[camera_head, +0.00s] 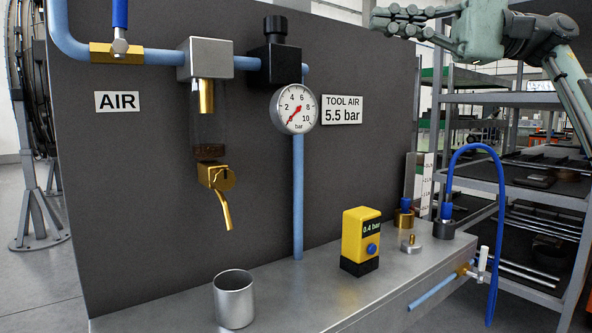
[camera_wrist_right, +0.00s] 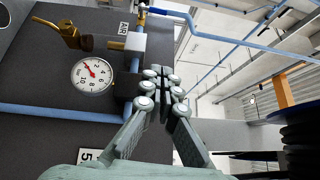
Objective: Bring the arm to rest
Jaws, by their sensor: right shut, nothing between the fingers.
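My right gripper (camera_head: 388,20) is at the top right of the head view, raised above the bench and in front of the upper right edge of the dark panel. Its fingers point left and are shut with nothing between them. The grey-green arm comes up to it from the right. In the right wrist view the gripper (camera_wrist_right: 161,82) shows its fingers closed together at the tips, with the panel and gauge beyond on the left. My left gripper is not in view.
The dark panel (camera_head: 250,195) carries blue pipe, a pressure gauge (camera_head: 295,109) and a filter bowl (camera_head: 209,125). A metal cup (camera_head: 234,298), a yellow meter (camera_head: 360,240) reading 0.4 bar and small fittings stand on the bench (camera_head: 300,300). Grey shelving (camera_head: 520,98) stands at the right.

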